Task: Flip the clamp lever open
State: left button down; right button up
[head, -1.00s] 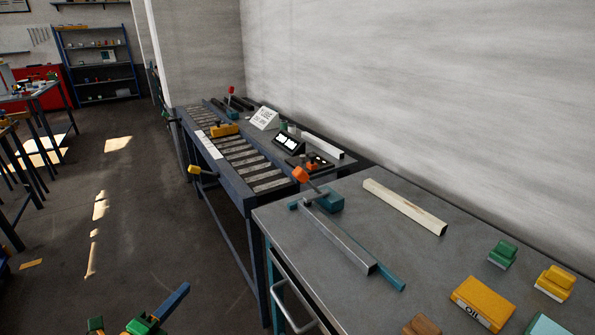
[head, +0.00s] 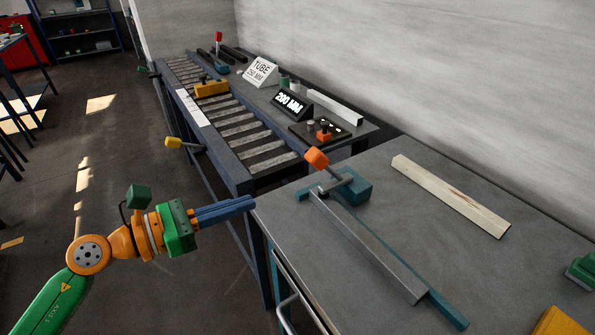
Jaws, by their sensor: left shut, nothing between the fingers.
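The clamp lever with an orange knob (head: 316,158) rises at a slant from a teal clamp block (head: 352,187) at the near bench's back left corner. A grey metal bar (head: 366,247) lies along a teal rail (head: 445,308) from the clamp toward the front. My left gripper (head: 252,203) comes in from the left with its blue fingers together and empty. In the picture its tips are left of and below the orange knob, by the bench corner, apart from the lever. My right gripper is out of view.
The near bench (head: 400,220) carries a pale wooden strip (head: 450,195) at the back. A roller table (head: 240,133) stands beyond, with a "TUBE" sign (head: 262,72), a "200 MM" display (head: 290,102) and a yellow knob (head: 173,143) at its side. Open floor lies left.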

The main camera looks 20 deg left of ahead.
pick_arm(q)
jog(key=r+p+x, duration=0.3)
jog(key=p+x, duration=0.3)
jog(key=x, duration=0.6)
jog(key=shift+w, duration=0.15)
